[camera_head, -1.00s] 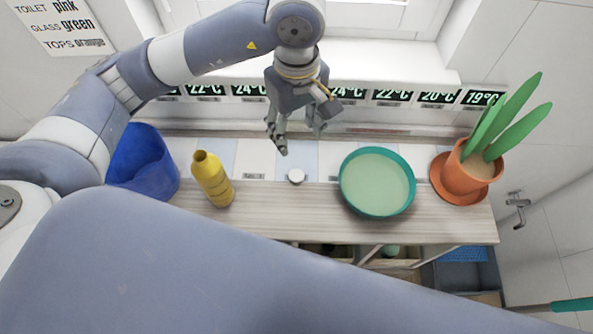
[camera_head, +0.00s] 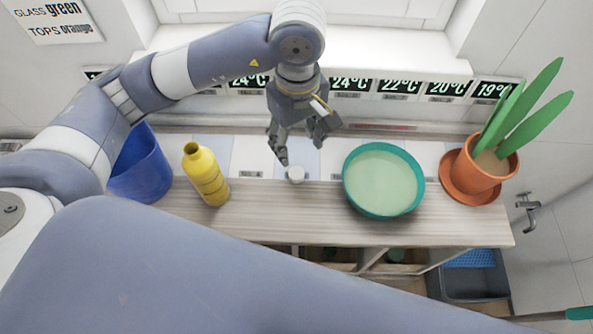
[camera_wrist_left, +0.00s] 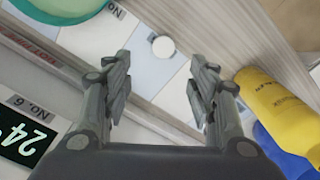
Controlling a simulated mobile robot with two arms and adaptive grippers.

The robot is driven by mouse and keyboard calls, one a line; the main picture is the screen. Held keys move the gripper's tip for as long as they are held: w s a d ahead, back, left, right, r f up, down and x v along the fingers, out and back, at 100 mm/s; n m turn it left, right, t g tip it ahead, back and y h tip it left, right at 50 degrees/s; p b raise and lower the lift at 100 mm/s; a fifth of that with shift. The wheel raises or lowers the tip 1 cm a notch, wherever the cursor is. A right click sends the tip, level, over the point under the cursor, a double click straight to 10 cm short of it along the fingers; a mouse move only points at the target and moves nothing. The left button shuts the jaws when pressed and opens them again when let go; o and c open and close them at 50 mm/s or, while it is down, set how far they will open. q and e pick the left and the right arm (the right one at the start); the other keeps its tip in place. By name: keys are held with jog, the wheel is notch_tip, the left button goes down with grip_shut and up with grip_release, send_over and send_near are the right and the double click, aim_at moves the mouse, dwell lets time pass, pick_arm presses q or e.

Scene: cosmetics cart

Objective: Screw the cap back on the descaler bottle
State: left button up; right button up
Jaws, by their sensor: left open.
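The yellow descaler bottle (camera_head: 206,176) stands upright and uncapped on the counter, left of centre in the head view. It also shows at the right of the left wrist view (camera_wrist_left: 277,105). The white round cap (camera_head: 296,174) lies on the counter between the bottle and the green basin. In the left wrist view the cap (camera_wrist_left: 163,47) is ahead of my fingers, roughly between their lines. My left gripper (camera_head: 299,147) is open and empty, pointing down above and behind the cap, apart from it. My right gripper is in neither view.
A green basin (camera_head: 347,190) stands right of the cap, with a potted plant (camera_head: 487,165) further right. A blue bucket (camera_head: 140,172) stands left of the bottle. Temperature displays (camera_head: 351,84) line the back. The counter (camera_head: 270,215) in front of the cap is clear.

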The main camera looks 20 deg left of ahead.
aim_at(296, 172)
pick_arm(q)
notch_tip(296, 172, down, 4)
jog(key=shift+s+r+p, duration=0.1)
jog(key=shift+p, duration=0.25)
jog(key=shift+f, duration=0.35)
jog(key=shift+f+p, duration=0.35)
jog(key=f, duration=0.1)
jog(key=f+p, duration=0.1)
jog(key=f, duration=0.1)
jog(key=shift+s+a+f+p, duration=0.1)
jog(key=shift+s+f+p, duration=0.05)
jog(key=shift+s+p, duration=0.15)
jog(key=shift+w+f, duration=0.1)
jog(key=shift+f, duration=0.5)
